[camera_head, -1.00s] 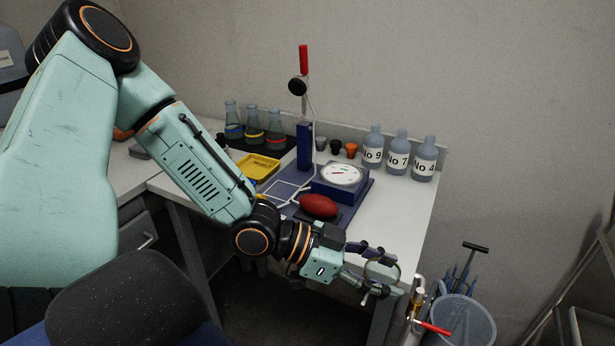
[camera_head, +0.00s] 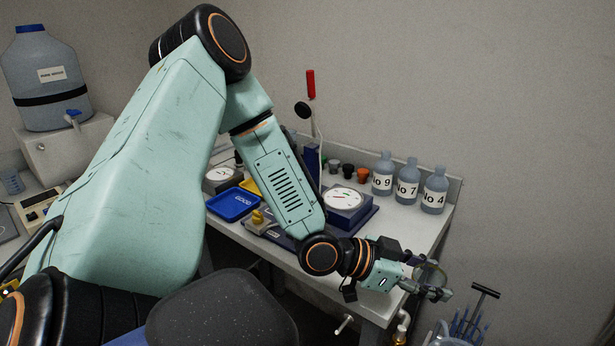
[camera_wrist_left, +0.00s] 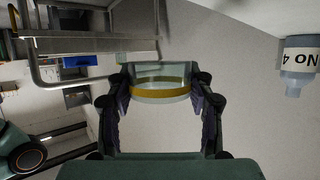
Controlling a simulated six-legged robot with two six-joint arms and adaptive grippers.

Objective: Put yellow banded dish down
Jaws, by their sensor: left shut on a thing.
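My left gripper (camera_head: 428,283) is shut on a clear glass dish (camera_head: 432,273) past the front right part of the white bench. In the left wrist view the dish (camera_wrist_left: 160,84) sits between the two fingers of the gripper (camera_wrist_left: 161,92), and a yellow band runs around it. The dish is held in the air in both views. In the head view the fingers partly hide it. My right gripper does not show.
The white bench (camera_head: 413,236) bears bottles No 9, No 7 and No 4 (camera_head: 434,190), a dial device (camera_head: 345,199), a blue tray (camera_head: 233,204) and small cups. A bin with blue tools (camera_head: 468,325) stands right of it. A dark chair (camera_head: 222,315) is in front.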

